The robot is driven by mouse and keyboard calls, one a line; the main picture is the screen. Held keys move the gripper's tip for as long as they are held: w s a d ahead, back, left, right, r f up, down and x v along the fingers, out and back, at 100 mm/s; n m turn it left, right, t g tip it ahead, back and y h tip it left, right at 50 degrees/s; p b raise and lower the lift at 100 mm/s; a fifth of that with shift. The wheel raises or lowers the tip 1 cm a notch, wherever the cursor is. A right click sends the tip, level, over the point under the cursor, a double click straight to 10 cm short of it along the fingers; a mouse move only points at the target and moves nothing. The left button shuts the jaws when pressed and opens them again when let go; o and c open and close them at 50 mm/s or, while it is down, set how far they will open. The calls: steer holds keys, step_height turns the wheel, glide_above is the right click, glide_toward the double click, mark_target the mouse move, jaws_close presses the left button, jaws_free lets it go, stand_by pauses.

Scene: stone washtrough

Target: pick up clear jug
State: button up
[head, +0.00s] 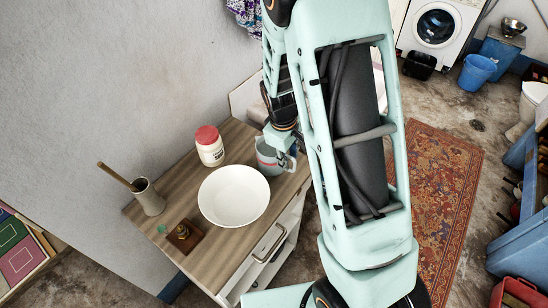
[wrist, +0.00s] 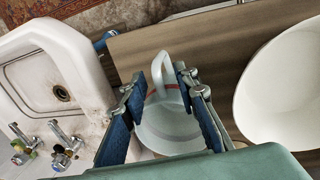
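The clear jug (head: 268,158) stands on the wooden top of a small cabinet, behind the white bowl, and is partly hidden by my gripper. In the wrist view the jug (wrist: 168,128) is below my gripper, with a red line near its rim and its pale handle (wrist: 162,68) pointing to the top of the picture. My gripper (wrist: 160,84) is open, its two fingers apart on either side of the handle area. I cannot tell whether a finger touches the jug. In the head view my gripper (head: 280,139) is just above the jug, mostly hidden by my arm.
A white bowl (head: 234,196) stands close to the jug.

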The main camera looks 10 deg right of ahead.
steer(key=shift+c, duration=0.5)
jaws_close()
